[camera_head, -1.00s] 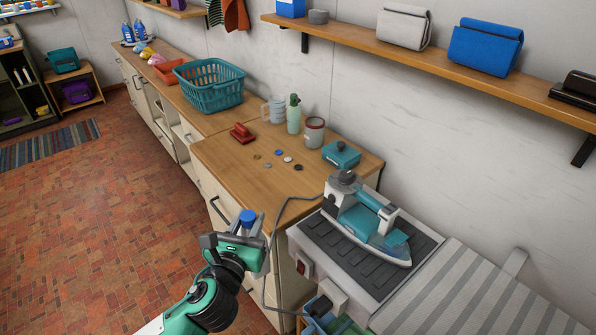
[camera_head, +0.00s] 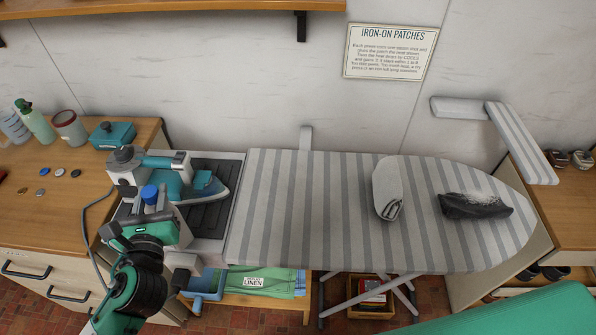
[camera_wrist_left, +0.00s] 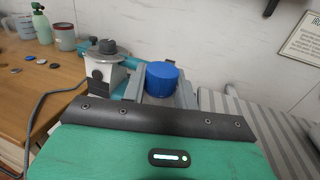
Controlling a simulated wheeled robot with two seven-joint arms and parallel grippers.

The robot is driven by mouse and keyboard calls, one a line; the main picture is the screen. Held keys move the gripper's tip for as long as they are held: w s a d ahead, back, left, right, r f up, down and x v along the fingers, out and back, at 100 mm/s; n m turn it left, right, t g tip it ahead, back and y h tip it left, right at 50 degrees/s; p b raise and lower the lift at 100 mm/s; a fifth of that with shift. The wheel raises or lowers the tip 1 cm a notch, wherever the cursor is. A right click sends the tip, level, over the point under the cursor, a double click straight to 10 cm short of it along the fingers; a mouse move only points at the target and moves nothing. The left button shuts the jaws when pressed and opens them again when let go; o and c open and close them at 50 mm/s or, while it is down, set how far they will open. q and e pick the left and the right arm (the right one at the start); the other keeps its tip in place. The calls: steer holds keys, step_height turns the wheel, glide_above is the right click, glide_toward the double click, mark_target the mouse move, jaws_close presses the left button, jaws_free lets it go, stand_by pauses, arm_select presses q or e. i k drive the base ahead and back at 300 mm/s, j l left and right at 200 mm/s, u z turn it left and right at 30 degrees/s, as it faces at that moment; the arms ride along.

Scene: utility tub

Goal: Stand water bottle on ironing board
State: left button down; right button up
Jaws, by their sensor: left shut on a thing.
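The water bottle (camera_head: 150,194) shows only as a blue cap above my left gripper (camera_head: 152,208); its body is hidden. The cap also shows in the left wrist view (camera_wrist_left: 162,78). My left gripper is shut on the bottle, which looks upright, in front of the iron's stand as I see it. The ironing board (camera_head: 300,215), with a grey and white striped cover, spans the middle and right of the head view, to the right of the gripper. My right gripper is not in view.
The iron (camera_head: 198,187) rests on its dark stand (camera_head: 209,218) at the board's left end. A small ironing pad (camera_head: 386,188) and a dark cloth-like item (camera_head: 474,206) lie on the board's right half. The board's left half is clear.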

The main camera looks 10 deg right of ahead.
mark_target(300, 214)
steer(key=z, duration=0.9)
steer(key=k+j+z, duration=0.1)
steer(key=k+j, duration=0.2)
steer(key=j, duration=0.15)
steer(key=k+j+z, duration=0.1)
steer(key=k+j, duration=0.25)
steer(key=i+j, duration=0.25)
steer(key=i, duration=0.1)
